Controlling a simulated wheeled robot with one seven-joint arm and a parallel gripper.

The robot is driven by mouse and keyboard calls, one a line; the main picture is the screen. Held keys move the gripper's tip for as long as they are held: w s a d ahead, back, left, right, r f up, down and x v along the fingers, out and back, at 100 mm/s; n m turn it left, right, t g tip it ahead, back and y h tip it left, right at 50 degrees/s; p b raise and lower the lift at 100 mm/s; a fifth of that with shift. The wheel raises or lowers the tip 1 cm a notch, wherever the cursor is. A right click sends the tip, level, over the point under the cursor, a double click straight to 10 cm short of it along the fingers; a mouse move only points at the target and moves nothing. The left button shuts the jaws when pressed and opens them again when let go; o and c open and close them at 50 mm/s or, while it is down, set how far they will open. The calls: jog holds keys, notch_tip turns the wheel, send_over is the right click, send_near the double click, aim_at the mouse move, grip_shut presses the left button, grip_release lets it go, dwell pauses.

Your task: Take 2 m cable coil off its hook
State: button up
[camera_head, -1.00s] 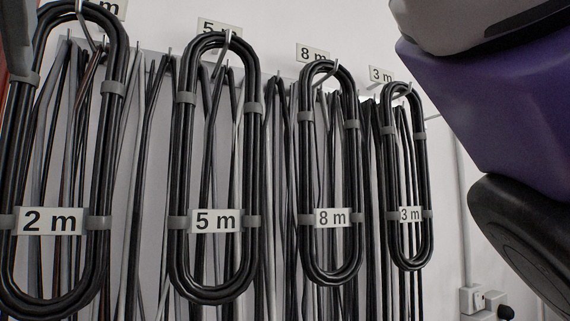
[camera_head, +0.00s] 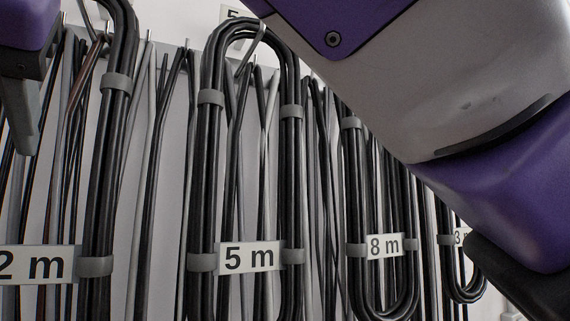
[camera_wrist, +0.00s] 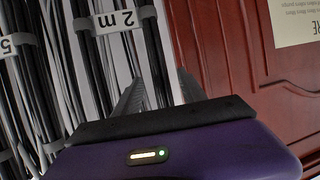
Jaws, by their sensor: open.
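The 2 m cable coil is a long black loop with grey clips. In the head view its right strands (camera_head: 112,130) and white "2 m" label (camera_head: 38,264) show at the left edge, and its left side is cut off. It hangs on its hook (camera_head: 88,22). In the wrist view the coil (camera_wrist: 154,52) appears upside down with its label (camera_wrist: 116,22). My gripper (camera_wrist: 158,88) is open, its two fingers pointing toward the coil. One coil side lines up between the fingers; I cannot tell whether it is inside them. In the head view one finger (camera_head: 22,112) shows at the upper left.
The 5 m coil (camera_head: 207,150), 8 m coil (camera_head: 356,190) and 3 m coil (camera_head: 447,240) hang to the right. Loose cables hang close behind them. A dark red panel (camera_wrist: 225,60) with a notice (camera_wrist: 295,20) stands beside the coils.

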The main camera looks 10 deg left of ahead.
jog(key=x, duration=0.3)
jog(key=shift+p, duration=0.4)
jog(key=shift+c, duration=0.2)
grip_shut()
jog(key=shift+r, duration=0.1)
dwell(0.8)
